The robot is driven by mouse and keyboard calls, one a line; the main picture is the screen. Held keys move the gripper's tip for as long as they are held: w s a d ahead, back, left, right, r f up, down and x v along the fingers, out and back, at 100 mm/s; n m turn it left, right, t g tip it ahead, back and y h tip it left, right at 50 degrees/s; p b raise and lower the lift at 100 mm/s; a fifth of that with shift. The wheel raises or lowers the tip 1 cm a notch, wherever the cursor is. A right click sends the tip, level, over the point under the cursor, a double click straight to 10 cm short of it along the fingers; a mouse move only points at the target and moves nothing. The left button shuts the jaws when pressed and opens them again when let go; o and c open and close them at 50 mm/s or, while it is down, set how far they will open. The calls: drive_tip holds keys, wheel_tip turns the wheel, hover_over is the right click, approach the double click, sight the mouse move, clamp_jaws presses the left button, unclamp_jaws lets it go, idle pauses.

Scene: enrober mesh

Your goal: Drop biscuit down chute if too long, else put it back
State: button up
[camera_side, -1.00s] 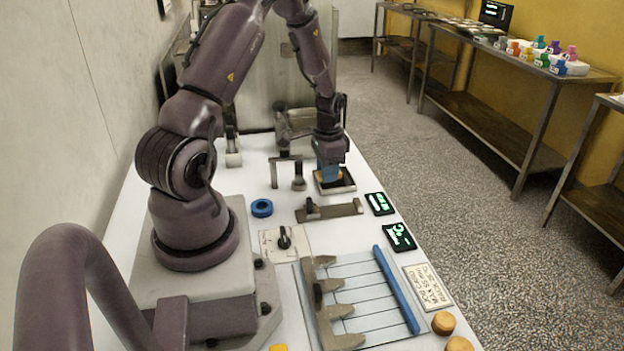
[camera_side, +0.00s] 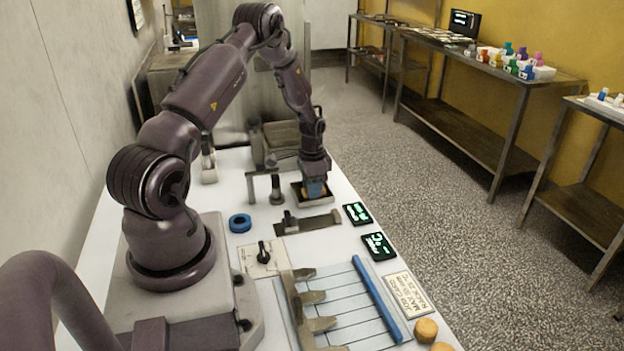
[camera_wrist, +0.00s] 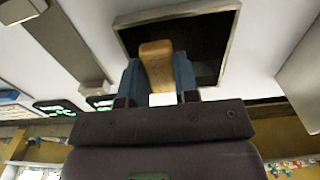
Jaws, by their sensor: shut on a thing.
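My gripper (camera_side: 316,192) is at the framed square opening of the chute (camera_side: 296,192), beyond the metal slotted piece. In the wrist view my gripper (camera_wrist: 157,78) has its two blue fingers shut on a tan, elongated biscuit (camera_wrist: 155,62). The biscuit's far end shows against the dark opening inside the chute's metal rim (camera_wrist: 180,12). In the side view the fingers hide most of the biscuit. Its exact height against the rim cannot be told. The wire mesh rack (camera_side: 345,305) with a blue rail (camera_side: 378,300) lies at the near end of the table.
A metal gauge-like piece (camera_side: 318,222) and a blue ring (camera_side: 240,223) lie nearer than the chute. Two lit displays (camera_side: 357,213) stand at the right edge. A written placard (camera_side: 408,294) and round biscuits (camera_side: 426,330) lie beside the mesh.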

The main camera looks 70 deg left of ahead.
drive_tip(key=shift+f, duration=0.1)
drive_tip(key=o, duration=0.7)
drive_tip(key=shift+o, duration=0.6)
drive_tip(key=shift+d, duration=0.2)
drive_tip(key=shift+d, duration=0.1)
wheel_tip(320, 180, up, 13)
drive_tip(key=shift+a, duration=0.4)
